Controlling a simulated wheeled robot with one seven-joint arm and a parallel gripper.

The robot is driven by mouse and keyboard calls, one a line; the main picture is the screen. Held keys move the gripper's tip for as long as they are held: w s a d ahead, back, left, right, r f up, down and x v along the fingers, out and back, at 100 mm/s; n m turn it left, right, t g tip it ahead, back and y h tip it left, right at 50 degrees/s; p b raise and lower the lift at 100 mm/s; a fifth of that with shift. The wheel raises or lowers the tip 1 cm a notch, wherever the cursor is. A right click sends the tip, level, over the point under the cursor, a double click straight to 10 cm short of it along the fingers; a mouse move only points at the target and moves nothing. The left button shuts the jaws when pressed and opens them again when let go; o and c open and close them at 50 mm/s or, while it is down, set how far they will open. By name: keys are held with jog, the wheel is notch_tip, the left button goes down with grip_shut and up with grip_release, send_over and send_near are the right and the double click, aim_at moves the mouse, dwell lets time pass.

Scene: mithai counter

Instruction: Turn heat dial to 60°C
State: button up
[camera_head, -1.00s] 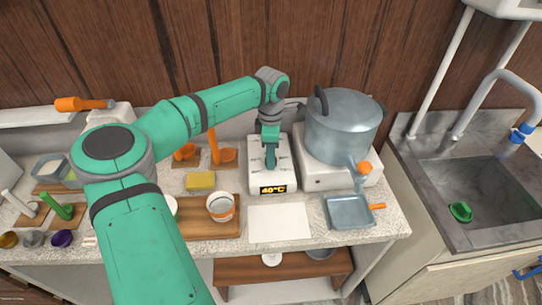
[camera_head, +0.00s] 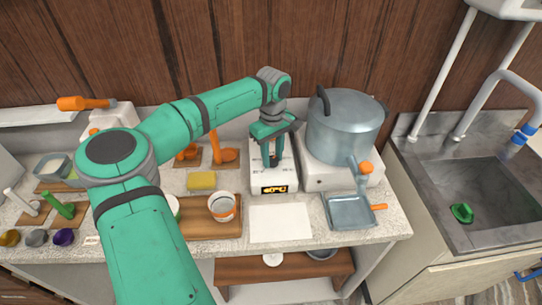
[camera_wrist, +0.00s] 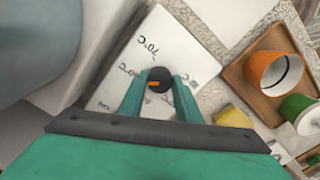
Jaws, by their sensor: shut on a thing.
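The heat dial (camera_wrist: 160,80) is a round black knob with an orange mark, on top of a white heater unit (camera_wrist: 115,95). In the wrist view the mark points left, and a printed "70°C" stands above the dial; other labels are partly hidden or too small to read. In the head view the unit's front display (camera_head: 274,189) shows 40°C in orange. My gripper (camera_head: 273,163) points down over the unit, and its two green fingers are shut on the dial; the wrist view shows the gripper (camera_wrist: 160,88) with one finger on each side of it.
A large lidded steel pot (camera_head: 346,125) stands close to the right of the heater. A white sheet (camera_head: 280,222) lies in front. A yellow block (camera_head: 202,181) and a white cup with an orange band (camera_head: 221,206) stand to the left. A steel tray (camera_head: 349,211) lies at front right.

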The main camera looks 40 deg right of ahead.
aim_at(272, 159)
jog(key=shift+m, duration=0.9)
jog(key=o, duration=1.1)
jog(key=shift+c, duration=0.2)
notch_tip(272, 159, up, 11)
jog(key=shift+f, duration=0.15)
